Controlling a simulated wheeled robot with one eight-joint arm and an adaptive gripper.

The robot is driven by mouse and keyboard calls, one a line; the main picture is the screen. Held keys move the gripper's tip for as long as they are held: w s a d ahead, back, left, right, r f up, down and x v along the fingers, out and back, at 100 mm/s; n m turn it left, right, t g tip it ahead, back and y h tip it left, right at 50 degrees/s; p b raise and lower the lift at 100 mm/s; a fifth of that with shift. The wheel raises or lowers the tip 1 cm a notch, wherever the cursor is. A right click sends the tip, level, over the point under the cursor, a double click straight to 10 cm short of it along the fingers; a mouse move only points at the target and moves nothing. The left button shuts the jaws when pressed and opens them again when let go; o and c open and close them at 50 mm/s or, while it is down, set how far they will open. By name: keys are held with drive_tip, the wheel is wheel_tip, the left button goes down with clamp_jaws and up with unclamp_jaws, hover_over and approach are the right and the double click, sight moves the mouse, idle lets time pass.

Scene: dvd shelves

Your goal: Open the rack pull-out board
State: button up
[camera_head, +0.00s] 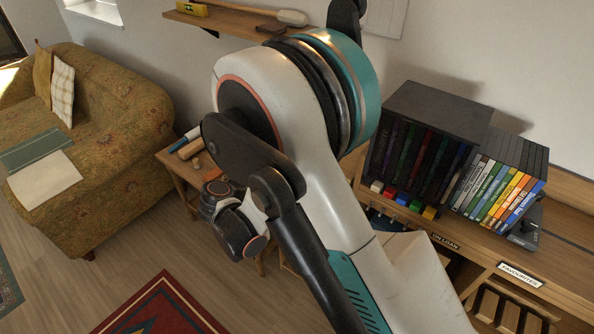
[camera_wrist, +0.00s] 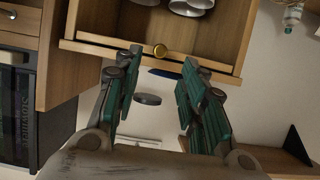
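In the wrist view my gripper (camera_wrist: 160,70) is open, with its two green-padded fingers apart and nothing between them. I cannot tell whether this is the pull-out board or a drawer. Behind that edge is an open wooden box with shiny metal items (camera_wrist: 187,6). In the head view the wooden rack (camera_head: 470,240) stands at right, partly hidden by my arm. The fingers cannot be made out there.
The rack top carries a dark case (camera_head: 440,110), a row of DVDs (camera_head: 500,190) and small coloured blocks (camera_head: 402,198). A small wooden table (camera_head: 180,172) stands left of the rack. A sofa (camera_head: 100,130) and red rug (camera_head: 165,310) lie left; bare floor is between.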

drive_tip(key=b+x, duration=0.1)
drive_tip(key=x, duration=0.5)
drive_tip(key=shift+w+d+f, duration=0.2)
clamp_jaws()
